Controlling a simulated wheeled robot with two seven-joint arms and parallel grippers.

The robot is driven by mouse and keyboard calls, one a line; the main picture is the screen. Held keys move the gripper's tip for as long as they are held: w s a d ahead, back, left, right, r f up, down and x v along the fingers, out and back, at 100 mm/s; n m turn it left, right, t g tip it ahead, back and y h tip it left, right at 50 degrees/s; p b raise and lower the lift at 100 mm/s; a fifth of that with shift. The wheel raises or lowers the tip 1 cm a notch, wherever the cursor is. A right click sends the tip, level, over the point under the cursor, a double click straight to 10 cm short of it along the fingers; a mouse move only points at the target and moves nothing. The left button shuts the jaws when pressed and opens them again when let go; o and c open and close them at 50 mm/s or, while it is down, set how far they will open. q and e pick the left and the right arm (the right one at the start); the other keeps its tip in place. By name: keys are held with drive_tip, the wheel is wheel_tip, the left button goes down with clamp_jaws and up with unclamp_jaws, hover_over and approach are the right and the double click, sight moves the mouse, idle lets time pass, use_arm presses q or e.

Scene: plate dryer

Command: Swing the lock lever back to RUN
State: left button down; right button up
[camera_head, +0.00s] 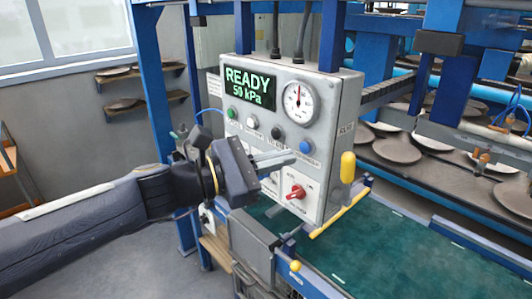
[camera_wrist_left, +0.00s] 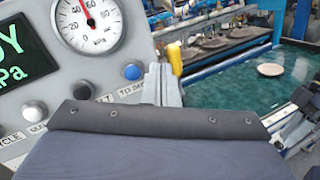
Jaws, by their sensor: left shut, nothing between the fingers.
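A grey control box (camera_head: 228,150) carries a lever with a yellow grip (camera_head: 348,167) on its right side. The grip stands upright, and it also shows in the left wrist view (camera_wrist_left: 175,58), just beyond my fingers. My left gripper (camera_head: 292,158) is shut and empty. Its fingers point right across the box's front, below the blue button (camera_head: 305,146) and above the red knob (camera_head: 297,192). In the head view the fingertips are left of the grip and apart from it.
The box's screen (camera_head: 250,91) reads READY 50 kPa, beside a round gauge (camera_head: 299,100). A yellow bar (camera_head: 340,213) slants along the box's lower right edge. A green belt (camera_head: 390,255) lies below. Racks with plates (camera_head: 397,149) stand at right behind blue posts.

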use_arm(q)
drive_tip(key=shift+s+a+r, duration=0.25)
drive_tip(key=shift+a+r, duration=0.5)
drive_tip(key=shift+a, duration=0.3)
drive_tip(key=shift+a, duration=0.1)
